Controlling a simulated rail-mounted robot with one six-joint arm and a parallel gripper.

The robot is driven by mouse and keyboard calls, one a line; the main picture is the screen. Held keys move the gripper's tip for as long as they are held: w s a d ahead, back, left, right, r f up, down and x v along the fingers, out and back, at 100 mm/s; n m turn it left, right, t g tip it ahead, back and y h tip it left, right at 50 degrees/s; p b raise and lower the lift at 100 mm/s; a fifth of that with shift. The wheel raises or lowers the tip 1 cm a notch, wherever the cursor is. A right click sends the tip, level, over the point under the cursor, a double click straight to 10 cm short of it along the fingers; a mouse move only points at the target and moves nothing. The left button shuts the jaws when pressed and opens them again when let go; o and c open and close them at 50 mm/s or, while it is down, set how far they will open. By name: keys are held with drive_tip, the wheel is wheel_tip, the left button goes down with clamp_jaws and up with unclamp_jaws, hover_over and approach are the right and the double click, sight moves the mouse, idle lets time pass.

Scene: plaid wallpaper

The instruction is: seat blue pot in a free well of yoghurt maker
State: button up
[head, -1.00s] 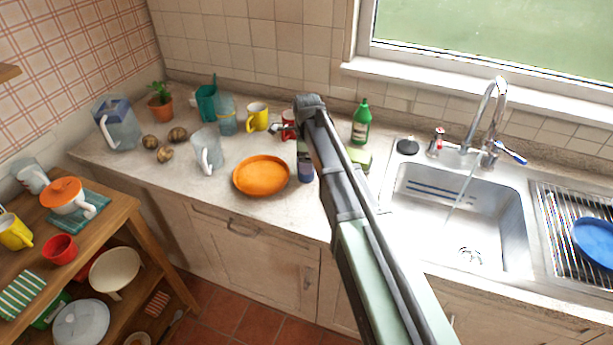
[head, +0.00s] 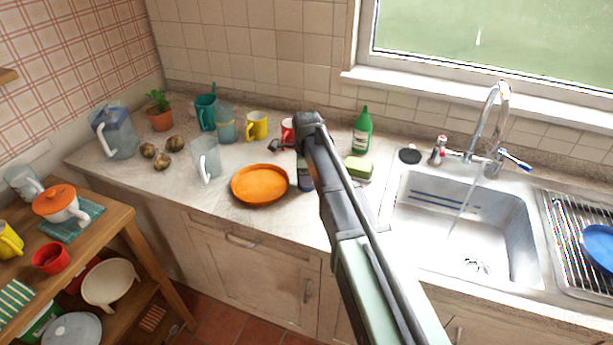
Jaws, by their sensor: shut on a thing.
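My arm reaches over the counter from the lower right. My gripper (head: 304,158) points down at its far end, mostly hidden behind the arm. Just below it is a small dark blue pot (head: 305,183), partly covered by the arm. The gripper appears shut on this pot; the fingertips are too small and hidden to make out. I cannot tell whether the pot touches the counter. I cannot make out a yoghurt maker or its wells in this view.
An orange dish (head: 260,185) lies left of the pot. A red mug (head: 287,128), yellow mug (head: 257,125), green bottle (head: 362,132) and sponge (head: 358,168) stand nearby. The sink (head: 465,235) with running tap is to the right. A clear jug (head: 206,160) stands further left.

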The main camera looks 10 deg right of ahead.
wheel_tip(320, 180, up, 20)
drive_tip(key=p, duration=2)
